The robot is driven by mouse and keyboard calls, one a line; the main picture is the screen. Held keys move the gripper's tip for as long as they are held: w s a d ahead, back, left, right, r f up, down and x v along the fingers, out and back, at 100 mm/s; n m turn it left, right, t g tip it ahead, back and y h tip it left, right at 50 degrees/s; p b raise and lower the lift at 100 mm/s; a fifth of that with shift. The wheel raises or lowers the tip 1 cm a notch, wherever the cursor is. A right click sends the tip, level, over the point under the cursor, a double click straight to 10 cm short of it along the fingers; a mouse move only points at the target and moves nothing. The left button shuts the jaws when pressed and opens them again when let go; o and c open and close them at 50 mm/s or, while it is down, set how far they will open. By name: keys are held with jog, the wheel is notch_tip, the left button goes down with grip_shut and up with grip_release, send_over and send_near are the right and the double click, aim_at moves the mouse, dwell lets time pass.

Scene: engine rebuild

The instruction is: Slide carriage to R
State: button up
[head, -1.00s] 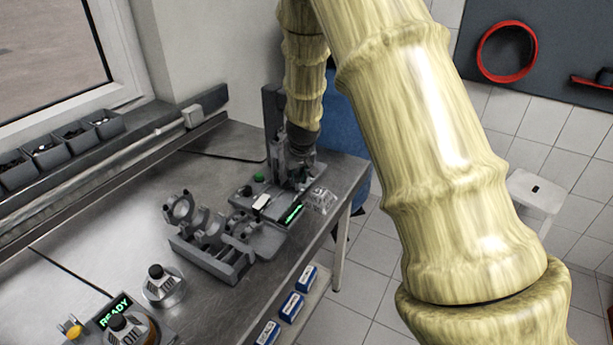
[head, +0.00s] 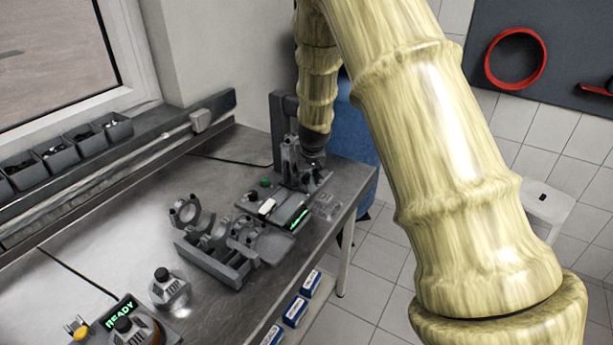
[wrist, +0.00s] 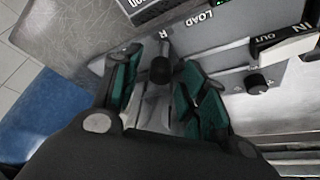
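The grey bench machine (head: 282,222) stands at the back right of the bench, with a lit green display. In the wrist view its panel (wrist: 215,42) carries the letters R, LOAD, IN and OUT. A black round knob (wrist: 160,70), apparently the carriage's handle, stands just below the R mark. My gripper (wrist: 159,64) has its two teal-padded fingers apart, one on each side of this knob, with gaps showing. In the head view my gripper (head: 304,168) is low over the machine's back part. The carriage body is mostly hidden by my gripper.
A white lever (wrist: 285,45) and a smaller black knob (wrist: 256,82) lie right of my gripper. A grey rack of metal parts (head: 215,262) stands in front of the machine. A blue object (head: 360,135) is behind the bench.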

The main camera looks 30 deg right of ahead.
jog(key=shift+r, duration=0.1)
jog(key=v, duration=1.1)
jog(key=shift+s+r, duration=0.25)
jog(key=shift+r, duration=0.1)
jog(key=shift+a, duration=0.1)
